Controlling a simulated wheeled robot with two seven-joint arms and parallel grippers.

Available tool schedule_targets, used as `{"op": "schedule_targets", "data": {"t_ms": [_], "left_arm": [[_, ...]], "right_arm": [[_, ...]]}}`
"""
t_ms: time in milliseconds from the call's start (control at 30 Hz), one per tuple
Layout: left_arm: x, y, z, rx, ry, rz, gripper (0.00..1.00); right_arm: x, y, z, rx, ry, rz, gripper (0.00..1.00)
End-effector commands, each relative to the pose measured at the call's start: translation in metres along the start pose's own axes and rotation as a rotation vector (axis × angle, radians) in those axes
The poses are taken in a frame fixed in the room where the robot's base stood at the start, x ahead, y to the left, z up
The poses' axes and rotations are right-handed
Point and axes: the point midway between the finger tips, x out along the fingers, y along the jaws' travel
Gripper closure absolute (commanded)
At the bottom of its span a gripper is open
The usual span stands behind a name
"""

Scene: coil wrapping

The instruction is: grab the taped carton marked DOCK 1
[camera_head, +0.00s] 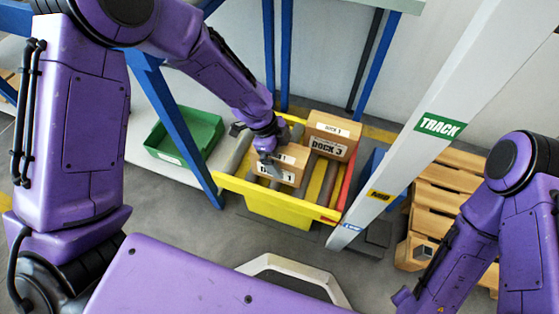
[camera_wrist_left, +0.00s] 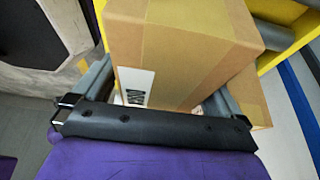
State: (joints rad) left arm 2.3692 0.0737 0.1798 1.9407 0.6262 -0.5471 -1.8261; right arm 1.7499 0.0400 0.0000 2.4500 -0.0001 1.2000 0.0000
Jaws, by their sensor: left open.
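A brown taped carton (camera_head: 290,158) sits in the yellow bin (camera_head: 262,200). Its front label is partly covered by my gripper, and a "1" shows at its right end. My left gripper (camera_head: 268,160) is at this carton, at the end of the arm reaching in from the left. In the left wrist view the carton (camera_wrist_left: 185,60) fills the space in front of the open left gripper (camera_wrist_left: 155,95), with a finger on each side. I cannot tell whether the fingers touch it. A second carton marked DOCK 3 (camera_head: 330,145) stands behind and to the right.
A green tray (camera_head: 185,140) lies left of the bin, beyond a blue post (camera_head: 168,110). A white slanted post marked TRACK (camera_head: 440,125) stands right of the bin. Wooden pallets (camera_head: 440,195) are stacked beyond it. Grey floor lies in front of the bin.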

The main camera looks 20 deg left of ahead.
Motion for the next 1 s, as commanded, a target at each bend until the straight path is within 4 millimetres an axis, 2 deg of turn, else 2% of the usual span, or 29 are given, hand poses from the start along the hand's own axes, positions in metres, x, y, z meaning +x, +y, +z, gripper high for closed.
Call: {"op": "schedule_targets", "data": {"t_ms": [567, 600, 633, 833, 1000], "left_arm": [[0.0046, -0.0002, 0.0019, 0.000, 0.000, 0.000, 0.00], [0.0045, -0.0002, 0.0019, 0.000, 0.000, 0.000, 0.03], [0.0045, -0.0001, 0.0019, 0.000, 0.000, 0.000, 0.13], [0.0045, -0.0001, 0.0019, 0.000, 0.000, 0.000, 0.78], [0.0039, -0.0006, 0.0015, 0.000, 0.001, -0.001, 0.78]], "right_arm": [[-0.0006, 0.0000, -0.0003, 0.000, 0.000, 0.000, 1.00], [-0.0006, 0.0000, -0.0003, 0.000, 0.000, 0.000, 1.00], [-0.0005, 0.0000, -0.0003, 0.000, 0.000, 0.000, 1.00], [-0.0005, 0.0000, -0.0003, 0.000, 0.000, 0.000, 1.00], [-0.0007, 0.0000, -0.0003, 0.000, 0.000, 0.000, 1.00]]}}
